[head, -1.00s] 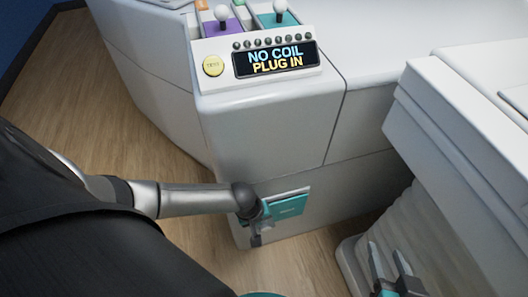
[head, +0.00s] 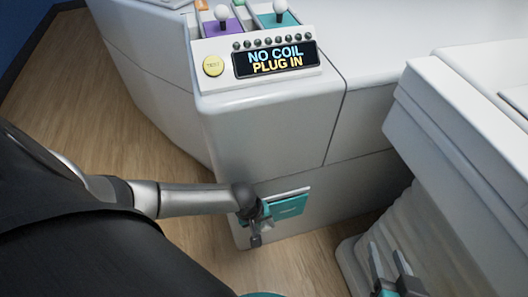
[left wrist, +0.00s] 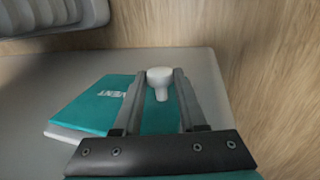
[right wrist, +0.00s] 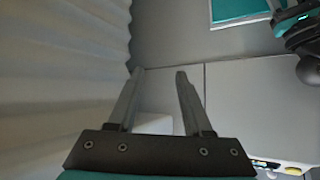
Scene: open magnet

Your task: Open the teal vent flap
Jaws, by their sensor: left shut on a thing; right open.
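The teal vent flap (head: 288,207) is low on the front of the white cabinet, with a pale strip along its top edge. In the left wrist view the flap (left wrist: 98,108) shows the word VENT and a pale edge along one side. I cannot tell whether it stands away from the cabinet. My left gripper (head: 256,238) is at its left part, and the wrist view shows its fingers shut on the flap's white knob (left wrist: 159,78). My right gripper (head: 388,250) is open and empty at lower right; its fingers (right wrist: 158,72) are apart in the right wrist view.
A display (head: 276,60) reading NO COIL PLUG IN, a yellow button (head: 213,65) and two levers are on top of the cabinet. A white table with a ribbed base (head: 385,225) stands to the right. Wood floor (head: 185,250) is clear in front.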

